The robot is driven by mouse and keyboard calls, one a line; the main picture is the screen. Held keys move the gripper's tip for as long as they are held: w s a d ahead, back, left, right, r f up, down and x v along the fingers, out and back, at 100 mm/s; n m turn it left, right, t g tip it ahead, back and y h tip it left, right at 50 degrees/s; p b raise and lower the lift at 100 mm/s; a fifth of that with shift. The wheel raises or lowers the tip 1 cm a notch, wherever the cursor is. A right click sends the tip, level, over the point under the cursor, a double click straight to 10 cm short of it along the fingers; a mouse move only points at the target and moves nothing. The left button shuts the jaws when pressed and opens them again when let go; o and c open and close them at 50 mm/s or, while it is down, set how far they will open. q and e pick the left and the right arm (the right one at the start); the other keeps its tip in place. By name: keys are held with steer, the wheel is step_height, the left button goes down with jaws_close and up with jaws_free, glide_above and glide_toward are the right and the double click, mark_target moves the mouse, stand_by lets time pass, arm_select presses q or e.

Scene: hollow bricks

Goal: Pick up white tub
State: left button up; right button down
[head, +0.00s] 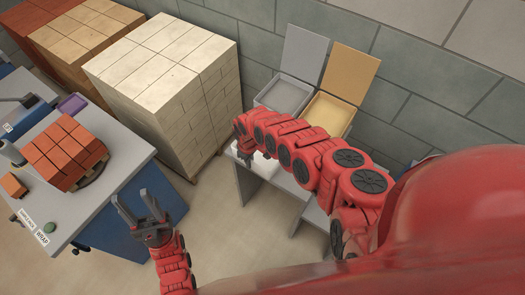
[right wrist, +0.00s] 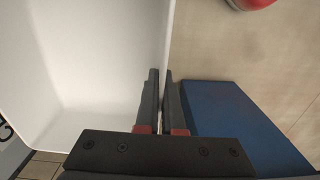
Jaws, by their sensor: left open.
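The white tub (head: 262,165) stands at the left end of the grey bench by the wall, largely hidden under my right arm in the head view. In the right wrist view the inside of the white tub (right wrist: 75,60) fills the left side. My right gripper (right wrist: 161,75) has its fingers close together, one on each side of the tub's thin wall. In the head view the right gripper (head: 240,143) is at the tub's left side, its fingers hard to make out. My left gripper (head: 137,205) is open and empty beside the blue table.
A grey-topped blue table (head: 130,165) with a stack of red bricks (head: 64,152) stands at left. A tall pallet of pale bricks (head: 160,75) stands behind. Grey (head: 285,95) and yellow (head: 328,113) open-lidded bins sit on the bench.

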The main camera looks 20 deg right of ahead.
steer(key=shift+w+r, duration=0.1)
steer(key=shift+r, duration=0.05)
stand_by(0.5)
steer(key=shift+r, duration=0.7)
steer(key=shift+d+r+b, duration=0.2)
steer(key=shift+r+b, duration=0.35)
steer(key=shift+r, duration=0.5)
steer(key=s+d+p, duration=0.2)
steer(key=s+p, duration=0.2)
steer(key=s, duration=0.3)
steer(key=s+d+r+p, duration=0.1)
steer(key=s+d+p, duration=0.2)
steer(key=s, duration=0.5)
steer(key=shift+d+r+p, duration=0.15)
steer(key=shift+d+p, duration=0.15)
steer(key=shift+p, duration=0.1)
